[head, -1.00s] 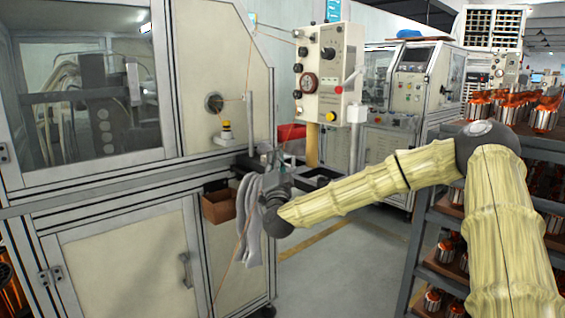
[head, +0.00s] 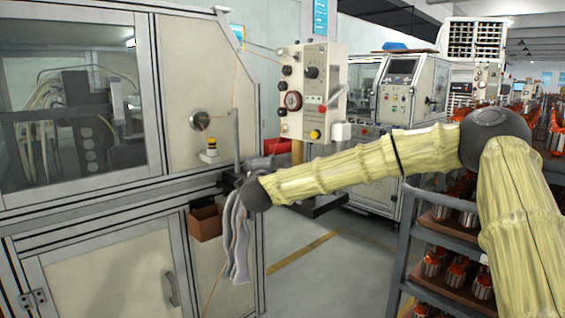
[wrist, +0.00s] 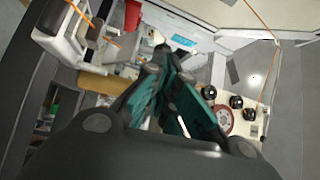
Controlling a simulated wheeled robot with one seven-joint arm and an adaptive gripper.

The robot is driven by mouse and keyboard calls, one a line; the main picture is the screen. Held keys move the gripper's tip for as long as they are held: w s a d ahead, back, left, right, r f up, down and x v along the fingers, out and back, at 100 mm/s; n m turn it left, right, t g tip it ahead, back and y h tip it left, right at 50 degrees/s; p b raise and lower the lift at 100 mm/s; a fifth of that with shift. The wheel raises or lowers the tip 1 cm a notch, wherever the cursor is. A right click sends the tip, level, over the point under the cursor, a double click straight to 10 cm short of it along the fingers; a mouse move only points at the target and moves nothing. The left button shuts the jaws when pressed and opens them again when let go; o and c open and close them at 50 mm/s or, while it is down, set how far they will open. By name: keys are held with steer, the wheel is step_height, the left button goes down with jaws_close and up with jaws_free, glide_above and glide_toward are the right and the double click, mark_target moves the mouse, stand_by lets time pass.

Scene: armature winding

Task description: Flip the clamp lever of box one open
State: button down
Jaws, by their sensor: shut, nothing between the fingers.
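The cream control box (head: 310,110) with black knobs, a red dial and a yellow button stands right of the machine; I cannot tell whether it is box one. I cannot make out a clamp lever for certain. A narrow grey upright bar (head: 235,130) stands close to my wrist in the head view. My gripper (wrist: 165,75) shows its teal-padded fingers in the wrist view, shut and empty. The control box (wrist: 250,122) shows to their right there, apart from them. In the head view the fingers are mostly hidden by my wrist and the clutter at the machine's edge.
The winding machine (head: 80,190) fills the left side. Grey cloths (head: 237,240) hang below my wrist, beside a brown bin (head: 205,223). A rack (head: 400,250) of copper-wound parts stands at the right. Open floor (head: 330,265) lies between machine and rack.

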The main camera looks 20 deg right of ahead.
steer(key=w+d+r+m+g+y+p, duration=0.2)
steer(key=d+m+g+y+p, duration=0.2)
steer(key=p, duration=0.7)
steer(key=shift+w+d+r+m+g, duration=0.15)
steer(key=shift+w+d+m+g, duration=0.15)
steer(key=shift+d+m+g, duration=0.65)
steer(key=shift+d+r+t, duration=0.1)
steer(key=shift+d+t, duration=0.1)
steer(key=shift+t, duration=0.05)
steer(key=shift+r+p, duration=0.65)
steer(key=shift+r, duration=0.05)
steer(key=shift+s+r, duration=0.1)
steer(key=b+v, duration=0.1)
steer(key=v, duration=1.2)
steer(key=shift+s+a, duration=0.25)
steer(key=shift+s, duration=0.15)
